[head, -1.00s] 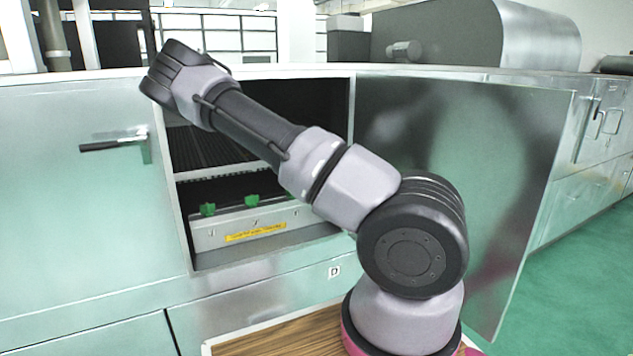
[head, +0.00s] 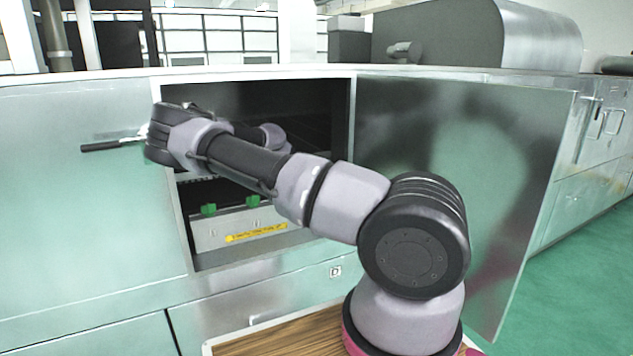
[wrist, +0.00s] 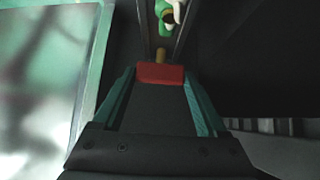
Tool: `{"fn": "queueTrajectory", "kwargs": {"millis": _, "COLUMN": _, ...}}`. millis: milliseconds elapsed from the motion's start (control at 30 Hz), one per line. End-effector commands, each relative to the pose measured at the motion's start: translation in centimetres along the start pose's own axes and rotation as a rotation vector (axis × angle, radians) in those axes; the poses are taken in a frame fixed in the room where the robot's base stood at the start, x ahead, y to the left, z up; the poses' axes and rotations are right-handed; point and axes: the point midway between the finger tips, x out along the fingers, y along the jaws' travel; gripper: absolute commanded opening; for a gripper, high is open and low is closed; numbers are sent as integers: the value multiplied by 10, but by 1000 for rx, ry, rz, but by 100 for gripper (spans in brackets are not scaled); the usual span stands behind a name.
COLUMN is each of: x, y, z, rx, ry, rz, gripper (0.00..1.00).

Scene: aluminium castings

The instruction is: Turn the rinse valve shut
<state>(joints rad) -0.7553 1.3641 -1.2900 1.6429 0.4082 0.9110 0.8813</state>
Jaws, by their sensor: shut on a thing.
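In the wrist view, a red handle (wrist: 160,74), which looks like the rinse valve's, sits at the tips of my gripper (wrist: 160,84). A brass stem (wrist: 160,54) lies just beyond it, and a green and white part (wrist: 166,14) shows at the top edge. My gripper's teal fingers run up either side and are shut on the red handle. The handle's turn angle is hard to tell. In the head view, my arm reaches into the open cabinet (head: 182,235), and its links hide the gripper and valve.
The cabinet door (head: 450,170) stands wide open to the right of my arm. Inside, low down, is a grey tray (head: 205,238) with a yellow label and green pieces (head: 208,210). A closed panel with a dark handle (head: 100,147) is at left. Wooden board (head: 290,337) in front.

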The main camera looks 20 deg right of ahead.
Motion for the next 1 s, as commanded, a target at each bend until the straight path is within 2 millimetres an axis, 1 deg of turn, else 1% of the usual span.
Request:
{"fn": "queueTrajectory", "kwargs": {"millis": 100, "x": -1, "y": 0, "z": 0, "rx": 1, "ry": -1, "rz": -2, "gripper": 19}}
{"fn": "queueTrajectory", "kwargs": {"millis": 133, "x": -1, "y": 0, "z": 0, "rx": 1, "ry": -1, "rz": -2, "gripper": 79}}
{"fn": "queueTrajectory", "kwargs": {"millis": 200, "x": -1, "y": 0, "z": 0, "rx": 0, "ry": -1, "rz": -2, "gripper": 100}}
{"fn": "queueTrajectory", "kwargs": {"millis": 433, "x": -1, "y": 0, "z": 0, "rx": 0, "ry": -1, "rz": -2, "gripper": 100}}
{"fn": "queueTrajectory", "kwargs": {"millis": 567, "x": -10, "y": -1, "z": 1, "rx": 0, "ry": -2, "rz": -4, "gripper": 100}}
{"fn": "queueTrajectory", "kwargs": {"millis": 667, "x": -27, "y": -1, "z": 0, "rx": -1, "ry": -2, "rz": -5, "gripper": 100}}
{"fn": "queueTrajectory", "kwargs": {"millis": 900, "x": -76, "y": -1, "z": 1, "rx": -1, "ry": -2, "rz": -5, "gripper": 100}}
{"fn": "queueTrajectory", "kwargs": {"millis": 1000, "x": -92, "y": -1, "z": 0, "rx": -1, "ry": -2, "rz": -5, "gripper": 100}}
